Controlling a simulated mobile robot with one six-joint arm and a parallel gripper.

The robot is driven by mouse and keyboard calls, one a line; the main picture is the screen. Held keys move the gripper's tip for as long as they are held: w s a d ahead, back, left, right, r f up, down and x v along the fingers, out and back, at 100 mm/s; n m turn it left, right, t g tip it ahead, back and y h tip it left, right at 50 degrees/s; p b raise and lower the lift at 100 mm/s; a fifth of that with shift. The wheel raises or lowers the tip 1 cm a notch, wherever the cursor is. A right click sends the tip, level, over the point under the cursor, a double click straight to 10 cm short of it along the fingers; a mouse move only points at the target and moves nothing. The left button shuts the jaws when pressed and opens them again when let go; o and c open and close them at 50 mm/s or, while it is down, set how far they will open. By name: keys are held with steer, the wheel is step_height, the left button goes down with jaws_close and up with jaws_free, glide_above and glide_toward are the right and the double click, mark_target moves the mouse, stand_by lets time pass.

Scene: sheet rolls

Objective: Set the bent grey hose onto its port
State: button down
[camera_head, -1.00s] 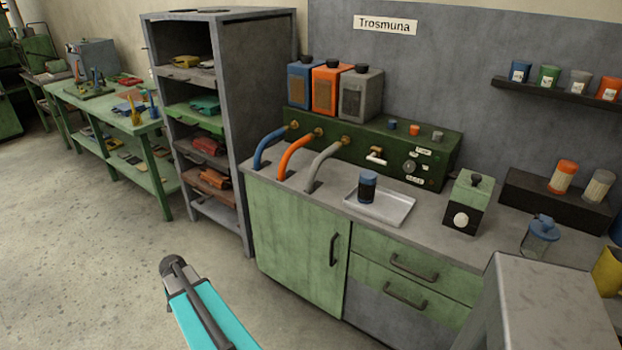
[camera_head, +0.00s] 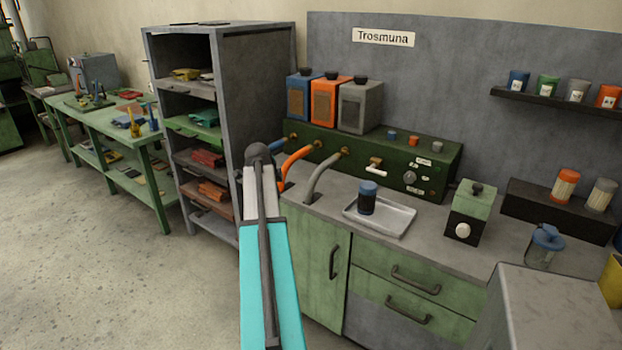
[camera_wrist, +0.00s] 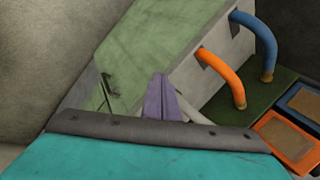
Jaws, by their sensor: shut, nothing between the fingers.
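The bent grey hose (camera_head: 322,174) arches from the slot in the counter up to the brass port (camera_head: 345,152) on the green panel. Its upper end is at the port; I cannot tell whether it is fully seated. The orange hose (camera_head: 297,158) and the mostly hidden blue hose (camera_head: 277,145) run to ports on its left. In the wrist view my gripper (camera_wrist: 160,80) is shut and empty, pointing towards the counter and cabinet. A pale piece beside the fingers may be the grey hose, mostly hidden. In the head view my arm hides the gripper.
A metal tray (camera_head: 401,221) with a dark blue-lidded jar (camera_head: 368,198) lies right of the grey hose. A green-black box (camera_head: 471,213) stands farther right. Blue, orange and grey canisters (camera_head: 360,104) stand on the panel. A tall shelf (camera_head: 262,75) stands close on the left.

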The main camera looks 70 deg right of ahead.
steer(key=s+d+r+m+h, duration=0.1)
steer(key=s+d+r+m, duration=0.2)
steer(key=s+d+r, duration=0.3)
step_height(320, 180, up, 3)
steer(key=shift+s+d+f+m+g, duration=0.1)
steer(key=shift+s+d+m+g, duration=0.25)
steer(key=shift+s, duration=0.65)
steer(key=shift+f, duration=0.1)
steer(key=p, duration=0.2)
glide_toward(314, 178)
step_height(314, 178, down, 4)
steer(key=d, duration=0.2)
steer(key=shift+w+d+f+p, duration=0.2)
steer(key=shift+d+f+p, duration=0.2)
steer(key=shift+d+p, duration=0.25)
steer(key=shift+d, duration=0.15)
